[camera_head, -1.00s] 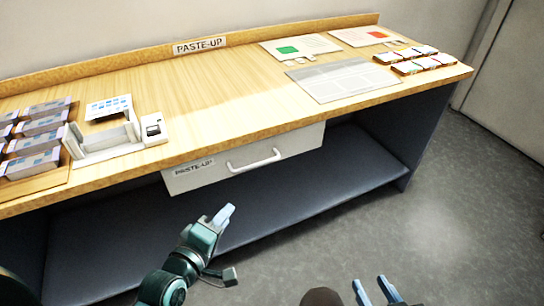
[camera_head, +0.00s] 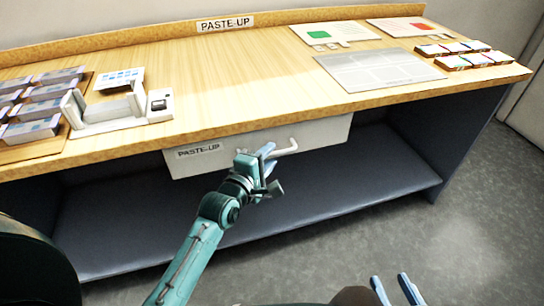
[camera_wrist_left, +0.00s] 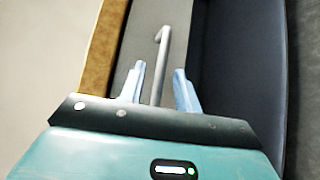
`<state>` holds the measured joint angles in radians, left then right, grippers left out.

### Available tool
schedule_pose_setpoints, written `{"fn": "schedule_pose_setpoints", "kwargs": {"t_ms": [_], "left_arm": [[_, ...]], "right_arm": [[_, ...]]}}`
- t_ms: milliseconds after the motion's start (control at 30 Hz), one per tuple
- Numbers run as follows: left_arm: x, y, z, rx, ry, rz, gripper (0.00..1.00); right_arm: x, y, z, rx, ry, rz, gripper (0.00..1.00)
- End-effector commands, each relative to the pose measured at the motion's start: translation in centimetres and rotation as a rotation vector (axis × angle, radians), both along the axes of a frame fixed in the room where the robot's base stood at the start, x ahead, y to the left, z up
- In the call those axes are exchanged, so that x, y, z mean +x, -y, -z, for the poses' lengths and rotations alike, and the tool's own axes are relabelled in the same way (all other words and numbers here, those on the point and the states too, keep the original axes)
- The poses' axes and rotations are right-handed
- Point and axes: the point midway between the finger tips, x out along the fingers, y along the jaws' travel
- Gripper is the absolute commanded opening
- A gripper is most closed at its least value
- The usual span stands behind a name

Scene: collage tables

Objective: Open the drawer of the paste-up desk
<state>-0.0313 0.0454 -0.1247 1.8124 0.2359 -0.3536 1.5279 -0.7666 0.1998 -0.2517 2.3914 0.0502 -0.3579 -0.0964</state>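The paste-up desk (camera_head: 232,75) has a white drawer (camera_head: 330,130) under its wooden top, labelled PASTE-UP (camera_head: 198,151). The drawer looks shut, its front below the desk edge. Its pale bar handle (camera_head: 288,147) is partly hidden by my left gripper (camera_head: 268,160) in the head view. In the left wrist view, my left gripper (camera_wrist_left: 157,88) is open, with the handle (camera_wrist_left: 160,65) running between its two fingers; I see a gap on each side. My right gripper (camera_head: 398,290) is at the bottom of the head view, fingers apart, away from the desk.
On the desktop stand a tray of packets (camera_head: 45,105), a white device (camera_head: 105,112), a grey sheet (camera_head: 380,70), cards (camera_head: 333,36) and two small racks (camera_head: 466,61). A dark lower shelf (camera_head: 330,195) lies under the drawer. The floor in front is clear.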

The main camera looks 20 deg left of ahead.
Motion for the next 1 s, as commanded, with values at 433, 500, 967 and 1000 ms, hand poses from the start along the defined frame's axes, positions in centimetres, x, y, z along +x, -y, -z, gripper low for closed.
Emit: {"fn": "schedule_pose_setpoints", "kwargs": {"t_ms": [433,500,967,1000], "left_arm": [[2.1,0.5,0.3,0.001,-0.001,0.000,0.33],[2.1,0.5,0.3,0.001,-0.001,0.000,0.33],[2.1,0.4,0.3,0.001,-0.001,0.000,0.00],[2.1,0.4,0.3,0.001,-0.001,0.000,0.00]], "right_arm": [[0.2,-0.2,0.6,-0.015,-0.001,-0.010,0.36],[0.2,-0.2,0.6,-0.015,0.000,-0.010,0.36],[0.2,-0.3,0.5,-0.014,0.002,-0.012,0.36],[0.2,-0.3,0.5,-0.014,0.002,-0.012,0.36]]}}
